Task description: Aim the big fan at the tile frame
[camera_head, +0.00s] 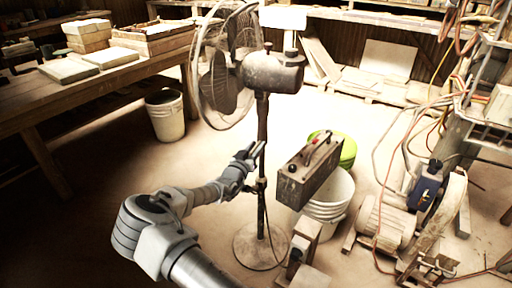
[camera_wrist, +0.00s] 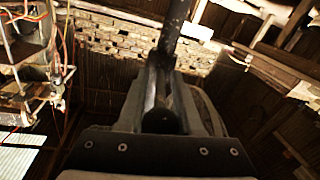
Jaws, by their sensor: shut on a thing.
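The big fan (camera_head: 228,68) stands at the middle of the head view, its caged head turned left towards the worktable. Its dark motor housing (camera_head: 272,73) is at the right of the cage, and a thin pole (camera_head: 262,125) runs down to a round base (camera_head: 262,246) on the floor. My gripper (camera_head: 256,152) is shut on the fan's pole below the motor. The wrist view shows the dark pole (camera_wrist: 176,28) between the fingers. A shallow wooden frame (camera_head: 153,38), possibly the tile frame, lies on the table left of the fan; I cannot be sure.
The worktable (camera_head: 30,105) at left holds pale slabs (camera_head: 68,70). A white bucket (camera_head: 165,114) stands by it. Right of the pole are a grey metal box (camera_head: 308,172), a white bucket (camera_head: 328,198) and a green bucket (camera_head: 346,150). Cables and machinery (camera_head: 425,190) crowd the right.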

